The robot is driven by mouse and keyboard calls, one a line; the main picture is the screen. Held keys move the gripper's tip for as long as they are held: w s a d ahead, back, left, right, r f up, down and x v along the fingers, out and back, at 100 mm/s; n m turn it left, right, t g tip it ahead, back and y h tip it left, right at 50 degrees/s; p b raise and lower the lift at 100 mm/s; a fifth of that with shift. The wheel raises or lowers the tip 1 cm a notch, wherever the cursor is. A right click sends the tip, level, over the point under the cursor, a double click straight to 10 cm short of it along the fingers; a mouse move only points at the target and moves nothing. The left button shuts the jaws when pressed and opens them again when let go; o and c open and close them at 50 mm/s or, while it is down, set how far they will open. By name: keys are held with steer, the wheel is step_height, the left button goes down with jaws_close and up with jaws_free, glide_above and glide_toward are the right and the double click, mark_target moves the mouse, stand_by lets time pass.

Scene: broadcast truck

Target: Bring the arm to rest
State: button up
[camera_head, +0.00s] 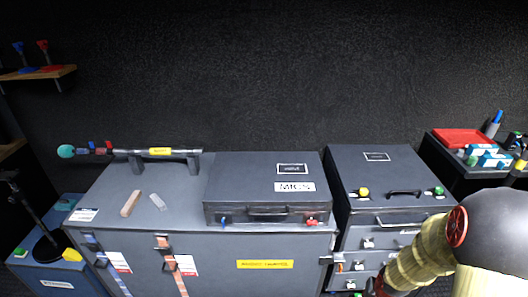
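My arm (425,256) enters at the lower right, in front of the right-hand drawer unit. It reaches down and left toward the bottom edge. A small dark part at its lower end, likely my gripper (378,288), shows at the bottom edge in front of the drawers. Its fingers cannot be made out, and whether it holds anything is hidden.
A grey cabinet (150,245) carries a closed case labelled MICS (265,187) and a boom pole (125,151) on a stand. The drawer unit (385,235) stands close behind my arm. A red-lidded box (460,138) is at right, a blue case (45,275) at lower left.

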steer(key=s+a+r+n+t, duration=0.1)
steer(key=s+a+r, duration=0.3)
steer(key=r, duration=0.7)
steer(key=s+a+r+n+t+y, duration=0.1)
steer(key=s+a+r, duration=0.4)
steer(key=r, duration=0.7)
steer(key=s+a+r+n, duration=0.2)
steer(key=s+a+r, duration=0.3)
steer(key=r, duration=0.7)
steer(key=a, duration=0.2)
steer(key=shift+a+r+n+t, duration=0.2)
steer(key=shift+a+n+t, duration=0.1)
steer(key=shift+a+t, duration=0.1)
